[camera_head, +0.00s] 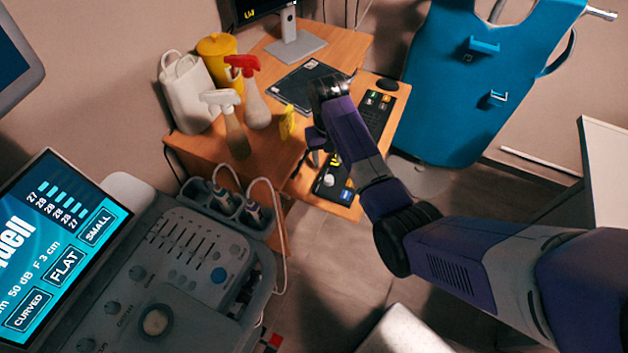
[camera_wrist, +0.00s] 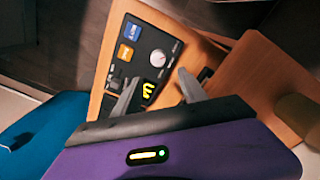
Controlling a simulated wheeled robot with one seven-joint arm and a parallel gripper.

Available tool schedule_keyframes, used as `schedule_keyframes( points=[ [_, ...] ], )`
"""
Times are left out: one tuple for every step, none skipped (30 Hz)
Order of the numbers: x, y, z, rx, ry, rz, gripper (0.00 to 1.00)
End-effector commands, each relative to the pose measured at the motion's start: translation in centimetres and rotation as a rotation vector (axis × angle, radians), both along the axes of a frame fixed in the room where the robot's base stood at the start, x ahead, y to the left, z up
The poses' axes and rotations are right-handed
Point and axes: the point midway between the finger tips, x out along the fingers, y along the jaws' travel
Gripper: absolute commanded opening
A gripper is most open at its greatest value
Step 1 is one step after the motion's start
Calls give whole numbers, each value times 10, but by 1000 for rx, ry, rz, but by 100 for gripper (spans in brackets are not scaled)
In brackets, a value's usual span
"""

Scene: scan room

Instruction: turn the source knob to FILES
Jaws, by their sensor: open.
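The source knob (camera_wrist: 158,58) is a pale round dial on a black control panel (camera_wrist: 172,43). In the head view the knob (camera_head: 329,181) sits at the near end of that panel, on the desk's lower shelf. Blue (camera_wrist: 130,31), orange (camera_wrist: 125,53) and yellow marks lie around the knob; their lettering and the pointer's direction are too small to read. My gripper (camera_wrist: 160,90) is open, its grey fingers pointing toward the panel, with the knob beyond and between the tips. It appears apart from the knob. In the head view my gripper (camera_head: 312,148) is above the shelf.
An ultrasound console (camera_head: 180,265) is at the lower left. A blue apron (camera_head: 460,85) hangs at the right.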

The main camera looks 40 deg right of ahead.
Motion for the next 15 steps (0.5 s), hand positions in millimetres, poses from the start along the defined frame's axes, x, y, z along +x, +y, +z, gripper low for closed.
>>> schedule_keyframes(
  points=[
    [-4,2,0,7,17,-4,50],
    [-6,2,-1,10,24,-4,50],
    [-7,3,-2,13,29,-5,50],
    [-8,3,-5,14,32,-7,50],
    [-8,3,-7,14,33,-7,50],
    [-9,3,-12,14,33,-8,50],
    [-8,3,-16,15,32,-8,50],
    [-9,3,-20,15,33,-8,50],
    [-9,3,-27,15,33,-7,50],
    [-9,3,-31,15,33,-7,50],
    [-9,2,-36,15,32,-7,50],
    [-9,2,-42,15,32,-7,50],
    [-9,2,-47,15,32,-7,50],
    [-9,2,-51,14,31,-7,50],
    [-9,1,-57,14,31,-7,50]
  ],
)
